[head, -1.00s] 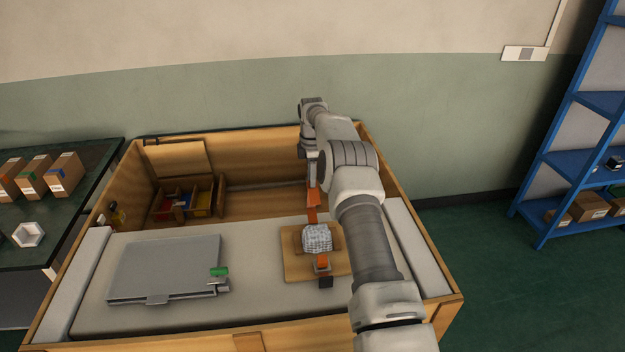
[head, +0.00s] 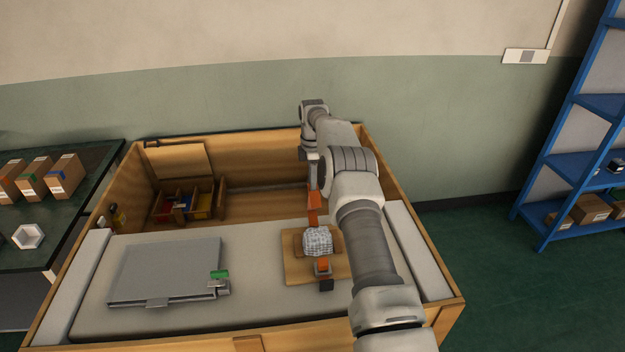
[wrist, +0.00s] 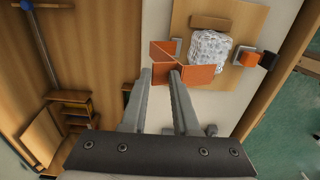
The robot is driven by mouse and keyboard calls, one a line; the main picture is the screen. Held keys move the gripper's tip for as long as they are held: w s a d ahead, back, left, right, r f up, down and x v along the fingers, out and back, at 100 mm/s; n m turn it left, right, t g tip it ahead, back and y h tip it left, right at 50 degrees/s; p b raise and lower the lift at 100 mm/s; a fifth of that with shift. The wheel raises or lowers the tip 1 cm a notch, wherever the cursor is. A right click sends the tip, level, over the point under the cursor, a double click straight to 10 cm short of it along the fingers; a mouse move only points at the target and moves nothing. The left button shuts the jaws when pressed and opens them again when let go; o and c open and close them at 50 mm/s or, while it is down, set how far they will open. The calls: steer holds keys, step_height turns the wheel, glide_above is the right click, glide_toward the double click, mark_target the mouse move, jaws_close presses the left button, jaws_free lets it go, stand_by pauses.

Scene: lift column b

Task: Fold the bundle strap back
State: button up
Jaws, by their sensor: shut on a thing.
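The bundle, a grey-white patterned lump (head: 318,241), lies on a wooden board (head: 294,268) at the right of the grey padded surface. It shows at the upper right in the wrist view (wrist: 208,50). An orange strap (head: 313,205) stands up at the bundle's far side; its wide flaps (wrist: 198,75) spread by my fingertips in the wrist view. My gripper (wrist: 160,76) is shut on the strap, beside the bundle. A short orange strap piece (head: 323,267) with a dark end block (head: 326,285) sits at the bundle's near side.
A flat grey panel (head: 165,270) with a green-marked latch (head: 219,275) lies at left. Wooden crate walls (head: 395,165) surround the surface. A divided tray (head: 187,205) stands at the back left. The surface between panel and board is clear.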

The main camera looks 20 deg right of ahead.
step_height(320, 180, up, 17)
steer(key=p, duration=0.4)
steer(key=shift+r, duration=0.15)
steer(key=c, duration=0.3)
steer(key=shift+w+a+f+m+t+b, duration=0.15)
steer(key=shift+a+m+t+b, duration=0.15)
steer(key=shift+m, duration=0.3)
steer(key=shift+w+a+f+m+t+b, duration=0.15)
steer(key=shift+a+m+t+b, duration=0.1)
steer(key=shift+m+b, duration=0.25)
jaws_close()
steer(key=s+f+m+t+h+b, duration=0.1)
steer(key=s+f+m+t+b, duration=0.4)
steer(key=s+m, duration=0.75)
steer(key=w+f+m, duration=0.1)
steer(key=w+f, duration=0.2)
steer(key=w+f+m, duration=0.1)
steer(key=w+f, duration=0.2)
steer(key=f, duration=0.1)
steer(key=w+f+m+g, duration=0.1)
steer(key=w+f, duration=0.2)
steer(key=f, duration=0.1)
steer(key=shift+w+d+f+b, duration=0.15)
steer(key=shift+w+d+b, duration=0.15)
steer(key=shift+w+b, duration=0.05)
